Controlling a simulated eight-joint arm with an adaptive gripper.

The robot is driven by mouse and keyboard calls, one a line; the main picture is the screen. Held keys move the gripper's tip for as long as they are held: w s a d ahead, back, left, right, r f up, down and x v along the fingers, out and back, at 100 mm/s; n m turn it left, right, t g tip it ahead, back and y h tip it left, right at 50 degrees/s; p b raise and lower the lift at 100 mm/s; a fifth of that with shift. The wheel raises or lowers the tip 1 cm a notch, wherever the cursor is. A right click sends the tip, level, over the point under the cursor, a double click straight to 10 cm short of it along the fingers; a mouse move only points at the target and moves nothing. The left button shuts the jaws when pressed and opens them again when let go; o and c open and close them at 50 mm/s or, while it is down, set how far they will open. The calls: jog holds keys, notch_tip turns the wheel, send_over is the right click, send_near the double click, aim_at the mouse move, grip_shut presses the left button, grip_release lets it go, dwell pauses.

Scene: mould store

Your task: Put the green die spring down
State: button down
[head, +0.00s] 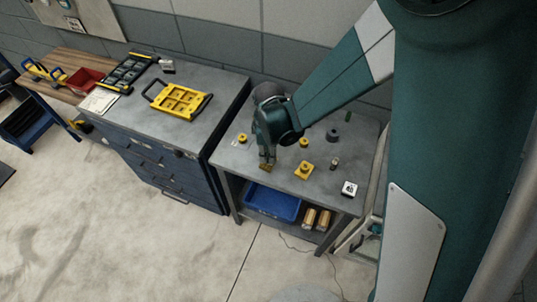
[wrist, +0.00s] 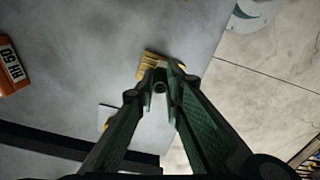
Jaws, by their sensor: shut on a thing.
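My gripper (head: 267,160) is over the front left part of the grey workbench (head: 330,165), pointing down. In the wrist view its green fingers (wrist: 161,88) are nearly together, shut on a small dark round piece (wrist: 160,86), which I take to be the green die spring seen end-on. The fingers hide most of it. A yellow block (wrist: 152,66) lies right by the fingertips; it also shows below the gripper in the head view (head: 265,168). I cannot tell whether the held piece touches it or the bench.
A yellow block with a knob (head: 304,170), other small yellow parts (head: 304,142), a dark round part (head: 332,135), a small green cylinder (head: 348,116) and a white labelled block (head: 349,188) stand on the bench. A blue bin (head: 272,203) sits on the shelf below. The bench's front edge is close.

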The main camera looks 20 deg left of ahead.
jog(key=shift+f, duration=0.15)
jog(key=c, duration=2.4)
grip_release()
jog(key=shift+r, duration=0.25)
jog(key=shift+r, duration=5.95)
